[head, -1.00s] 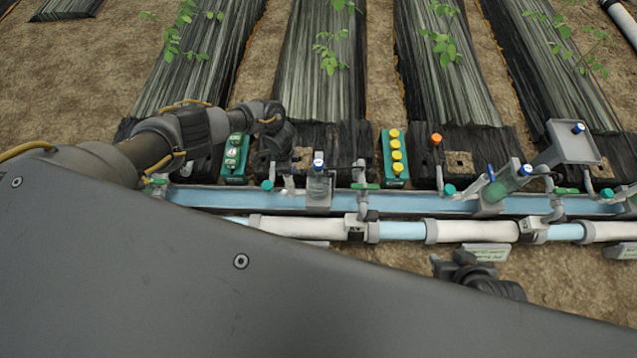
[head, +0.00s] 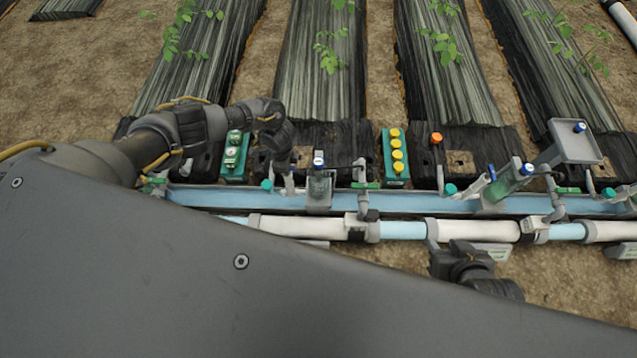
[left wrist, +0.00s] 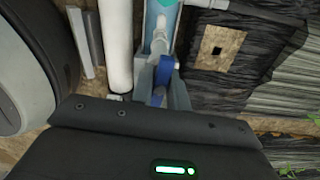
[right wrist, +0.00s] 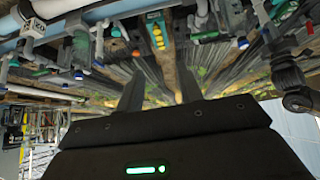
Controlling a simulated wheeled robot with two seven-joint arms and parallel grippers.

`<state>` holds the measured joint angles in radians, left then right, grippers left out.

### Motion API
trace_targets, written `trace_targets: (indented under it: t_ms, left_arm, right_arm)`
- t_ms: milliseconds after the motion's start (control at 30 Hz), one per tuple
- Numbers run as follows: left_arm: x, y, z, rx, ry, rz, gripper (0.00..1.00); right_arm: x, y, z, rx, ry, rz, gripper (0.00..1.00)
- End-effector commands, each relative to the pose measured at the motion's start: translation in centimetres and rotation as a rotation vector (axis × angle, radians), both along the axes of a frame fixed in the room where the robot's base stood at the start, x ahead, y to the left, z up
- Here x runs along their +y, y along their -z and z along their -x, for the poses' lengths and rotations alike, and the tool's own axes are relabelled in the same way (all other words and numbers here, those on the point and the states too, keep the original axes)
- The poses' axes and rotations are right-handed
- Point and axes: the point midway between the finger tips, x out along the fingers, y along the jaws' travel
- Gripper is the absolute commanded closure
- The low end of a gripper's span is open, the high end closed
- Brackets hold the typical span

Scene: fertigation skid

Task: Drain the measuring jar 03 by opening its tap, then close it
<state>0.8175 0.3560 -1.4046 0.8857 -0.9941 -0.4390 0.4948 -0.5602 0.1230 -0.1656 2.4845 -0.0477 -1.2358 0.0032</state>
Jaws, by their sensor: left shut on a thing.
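A small measuring jar (head: 319,188) with a blue cap (head: 318,160) stands at the blue trough, left of centre in the head view; its number is not readable. A pale tube (head: 290,183) stands just left of it. My left gripper (head: 284,160) reaches down beside them. In the left wrist view a blue lever-like part (left wrist: 165,70) is directly in front of the hand.
The blue trough (head: 420,203) and white pipe (head: 470,231) run across. Another greenish jar (head: 510,181) and a grey tray (head: 568,147) stand to the right. Green panels with yellow caps (head: 395,158) and gauges (head: 235,156) lie behind. Bare soil is in front.

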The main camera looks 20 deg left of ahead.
Motion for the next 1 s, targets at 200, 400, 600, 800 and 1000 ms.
trace_targets:
  t_ms: [200,400,600,800,1000]
  left_arm:
    - [0.0,0.2,0.0,0.002,0.182,0.0,1.0]
    - [0.0,0.2,0.0,0.001,0.337,0.002,1.0]
    - [-0.1,0.2,0.1,0.002,0.486,0.003,1.0]
    - [-0.1,0.2,0.1,0.002,0.626,0.003,1.0]
    - [-0.1,0.2,0.1,0.001,0.76,0.004,1.0]
  right_arm:
    - [1.6,-1.1,-1.8,-0.138,-0.041,-0.039,0.64]
    - [3.1,-2.6,-3.2,-0.266,-0.076,-0.079,0.64]
    - [4.6,-4.3,-4.4,-0.395,-0.111,-0.124,0.64]
    - [6.2,-6.2,-5.1,-0.525,-0.148,-0.174,0.64]
    - [7.6,-8.3,-5.5,-0.656,-0.181,-0.228,0.64]
